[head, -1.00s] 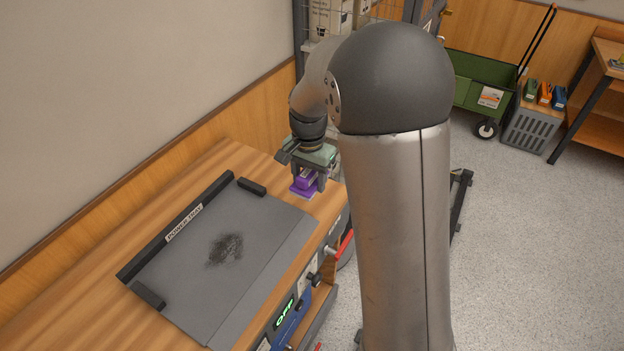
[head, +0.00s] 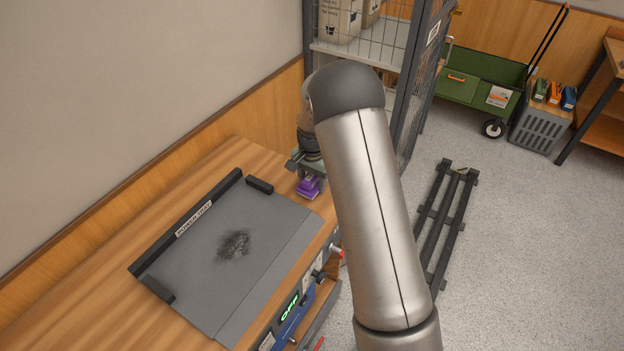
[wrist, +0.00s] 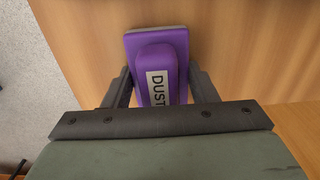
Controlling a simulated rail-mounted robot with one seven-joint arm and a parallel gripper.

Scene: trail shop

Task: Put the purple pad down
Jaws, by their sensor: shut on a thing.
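The purple pad (head: 309,186) is at the far right end of the wooden bench, beyond the grey power tray. In the wrist view the purple pad (wrist: 157,75) has a raised grip with a white label reading "DUST" and a grey underside edge. My gripper (wrist: 160,90) is shut on the pad's raised grip, one finger on each side. In the head view my gripper (head: 310,172) sits low over the bench top. I cannot tell whether the pad's underside touches the wood.
The power tray (head: 205,275) has a dark dusty smudge (head: 233,246) and black raised stops at its edges. A wire cage shelf (head: 375,55) stands behind. Bare wood (head: 235,157) lies along the bench's back.

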